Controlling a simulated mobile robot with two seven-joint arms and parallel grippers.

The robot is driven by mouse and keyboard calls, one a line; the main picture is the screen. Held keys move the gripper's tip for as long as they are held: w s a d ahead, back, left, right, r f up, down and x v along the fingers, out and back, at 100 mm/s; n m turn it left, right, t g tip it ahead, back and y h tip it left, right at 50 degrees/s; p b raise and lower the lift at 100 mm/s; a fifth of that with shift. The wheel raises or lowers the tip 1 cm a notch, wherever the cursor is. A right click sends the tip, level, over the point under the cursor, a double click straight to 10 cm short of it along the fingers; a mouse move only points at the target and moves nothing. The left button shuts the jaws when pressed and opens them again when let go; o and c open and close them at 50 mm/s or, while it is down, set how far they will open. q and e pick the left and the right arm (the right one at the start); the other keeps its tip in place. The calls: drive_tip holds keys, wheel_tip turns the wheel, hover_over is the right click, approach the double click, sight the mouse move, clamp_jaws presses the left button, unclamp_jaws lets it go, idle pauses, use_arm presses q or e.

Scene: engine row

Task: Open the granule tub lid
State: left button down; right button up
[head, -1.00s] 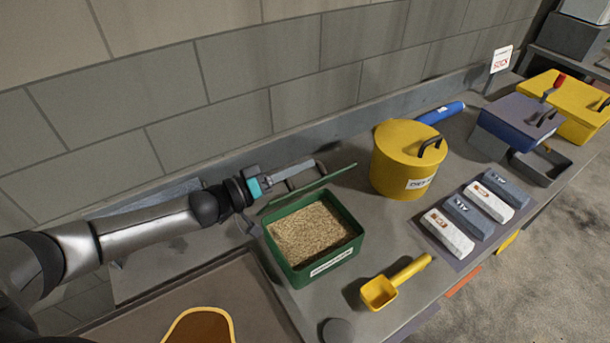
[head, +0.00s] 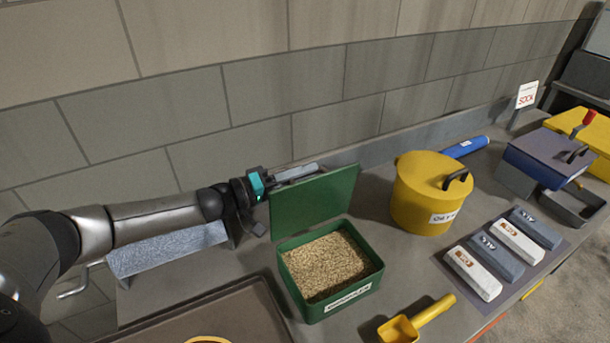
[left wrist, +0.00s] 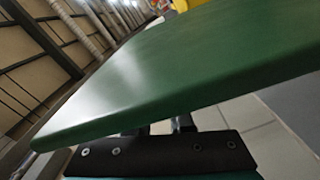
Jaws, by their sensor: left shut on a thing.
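The green granule tub (head: 335,302) stands on the bench, full of tan granules (head: 326,265). Its green lid (head: 318,200) stands raised along the back rim, inner face toward the head camera, and the tub mouth is uncovered. My left gripper (head: 294,173) is at the lid's upper left, behind its top edge, shut on the lid. The exact grip point is hidden behind the lid. In the left wrist view the lid (left wrist: 190,75) spans the picture just beyond the gripper (left wrist: 165,128). My right gripper is not in view.
A yellow lidded pot (head: 420,200) stands right of the tub, with a blue cylinder (head: 465,146) behind it. A yellow scoop (head: 415,322) lies in front. Grey and white blocks (head: 472,272) lie on a mat at right. A block wall (head: 330,90) runs behind the bench.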

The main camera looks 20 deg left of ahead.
use_arm(q)
drive_tip(key=shift+f, duration=0.25)
drive_tip(key=c, duration=0.8)
unclamp_jaws()
drive_tip(key=shift+r, duration=0.1)
drive_tip(key=shift+c, duration=0.2)
drive_tip(key=v, duration=1.5)
drive_tip(key=shift+a, duration=0.1)
